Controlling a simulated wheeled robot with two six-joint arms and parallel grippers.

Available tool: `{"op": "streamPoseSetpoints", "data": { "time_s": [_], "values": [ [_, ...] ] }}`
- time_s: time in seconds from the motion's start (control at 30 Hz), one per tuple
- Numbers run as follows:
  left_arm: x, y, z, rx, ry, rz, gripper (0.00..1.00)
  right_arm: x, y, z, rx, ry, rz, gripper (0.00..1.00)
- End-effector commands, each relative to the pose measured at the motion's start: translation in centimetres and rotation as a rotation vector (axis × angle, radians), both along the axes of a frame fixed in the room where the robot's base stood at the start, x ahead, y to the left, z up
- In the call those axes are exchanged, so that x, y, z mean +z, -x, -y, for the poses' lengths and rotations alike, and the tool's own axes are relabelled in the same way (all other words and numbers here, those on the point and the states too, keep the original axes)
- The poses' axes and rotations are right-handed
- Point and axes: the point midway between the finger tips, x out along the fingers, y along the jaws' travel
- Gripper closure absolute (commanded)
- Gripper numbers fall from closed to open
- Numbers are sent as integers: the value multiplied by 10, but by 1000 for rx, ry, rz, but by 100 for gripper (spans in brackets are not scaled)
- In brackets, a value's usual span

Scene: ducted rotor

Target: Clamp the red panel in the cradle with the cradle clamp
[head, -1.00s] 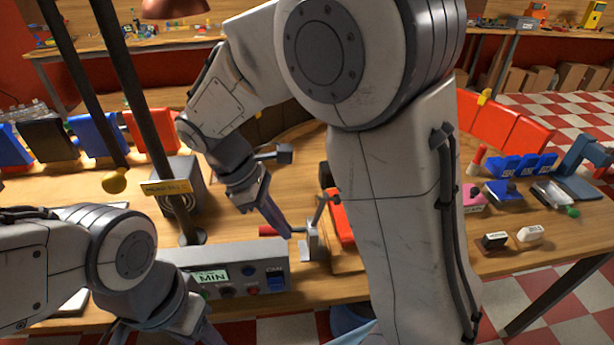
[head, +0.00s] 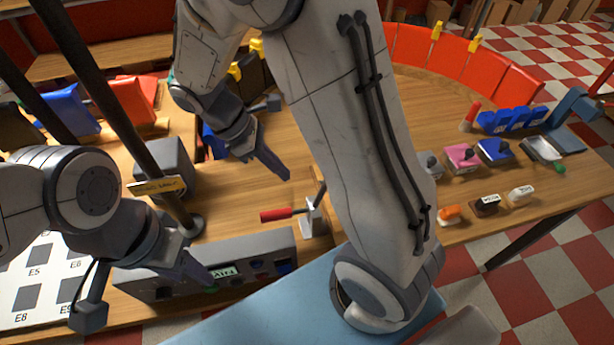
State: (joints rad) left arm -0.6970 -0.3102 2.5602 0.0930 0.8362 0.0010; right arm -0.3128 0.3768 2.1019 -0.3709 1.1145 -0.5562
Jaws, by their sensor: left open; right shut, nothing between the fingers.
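The cradle clamp (head: 311,217) has a red handle pointing left and a pale metal bracket. It stands on the wooden table near the middle of the head view. The cradle and any red panel in it are hidden behind my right arm, so I cannot tell how the panel sits or whether the clamp presses on it. My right gripper (head: 272,163) is shut and empty, above and left of the clamp, apart from it. My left gripper (head: 200,268) is open over the grey control box (head: 270,252), left of and below the clamp.
A ring of upright red panels (head: 405,45) with yellow clips curves at the back right. Colored panels (head: 70,108) stand in a rack at left. Stamps (head: 487,203) and blue blocks (head: 510,120) sit at right. A grey box (head: 165,168) and a dark post (head: 130,120) stand at left.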

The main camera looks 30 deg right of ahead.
Motion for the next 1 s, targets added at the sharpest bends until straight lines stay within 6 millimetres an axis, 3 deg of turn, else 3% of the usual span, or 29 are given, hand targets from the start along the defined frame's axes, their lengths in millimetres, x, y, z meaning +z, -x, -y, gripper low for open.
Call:
{"op": "streamPoseSetpoints", "data": {
  "time_s": [0.2, 0.5, 1.0],
  "values": [
    [7, 0, 0, 0, 0, 0, 50, -37, 14, 21, -2, 1, -6, 100],
    [16, 0, 0, 1, 0, 0, 50, -44, 28, 48, 2, 1, -1, 100],
    [18, 0, 0, 1, 0, 0, 50, -44, 26, 48, 9, -7, 3, 100]
  ]
}}
